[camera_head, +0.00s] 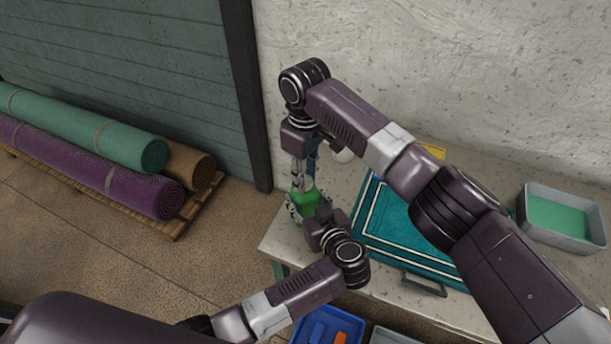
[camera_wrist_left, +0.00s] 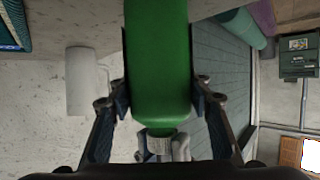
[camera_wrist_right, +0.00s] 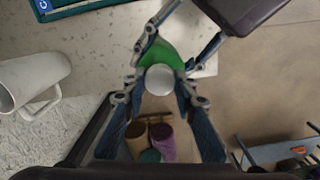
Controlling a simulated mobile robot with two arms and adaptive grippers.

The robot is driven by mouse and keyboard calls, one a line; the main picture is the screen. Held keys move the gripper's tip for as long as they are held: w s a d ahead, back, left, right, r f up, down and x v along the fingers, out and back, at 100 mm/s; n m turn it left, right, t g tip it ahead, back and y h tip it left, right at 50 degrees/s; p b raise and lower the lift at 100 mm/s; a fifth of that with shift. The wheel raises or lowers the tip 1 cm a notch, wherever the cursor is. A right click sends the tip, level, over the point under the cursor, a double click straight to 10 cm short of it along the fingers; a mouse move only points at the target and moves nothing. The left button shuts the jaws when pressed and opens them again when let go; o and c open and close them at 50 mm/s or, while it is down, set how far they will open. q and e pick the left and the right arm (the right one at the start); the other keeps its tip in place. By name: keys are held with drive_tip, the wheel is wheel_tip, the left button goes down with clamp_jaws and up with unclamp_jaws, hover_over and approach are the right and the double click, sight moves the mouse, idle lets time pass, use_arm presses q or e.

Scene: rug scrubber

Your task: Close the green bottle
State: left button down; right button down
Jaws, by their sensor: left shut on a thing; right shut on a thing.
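The green bottle (camera_head: 304,200) stands at the table's left end in the head view. My left gripper (camera_head: 307,208) is shut around its body, and the green body (camera_wrist_left: 158,60) fills the middle of the left wrist view. A pale round cap (camera_wrist_right: 160,79) sits at the bottle's mouth in the right wrist view. My right gripper (camera_head: 299,180) comes down from above and is shut on the cap, a finger on each side. The cap (camera_wrist_left: 155,145) also shows in the left wrist view. Whether it is fully seated cannot be told.
A white mug (camera_wrist_right: 32,84) stands close beside the bottle. A teal framed mat (camera_head: 400,228) covers the table's middle. A grey tray with green contents (camera_head: 560,218) is at the right. Rolled rugs (camera_head: 90,140) lie on a pallet at the left.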

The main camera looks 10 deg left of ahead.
drive_tip(key=m, duration=0.4)
drive_tip(key=shift+a, duration=0.15)
drive_tip(key=m, duration=0.4)
drive_tip(key=shift+m, duration=0.3)
drive_tip(key=c, duration=1.6)
unclamp_jaws()
drive_tip(key=shift+r, duration=0.1)
drive_tip(key=shift+r, duration=2.2)
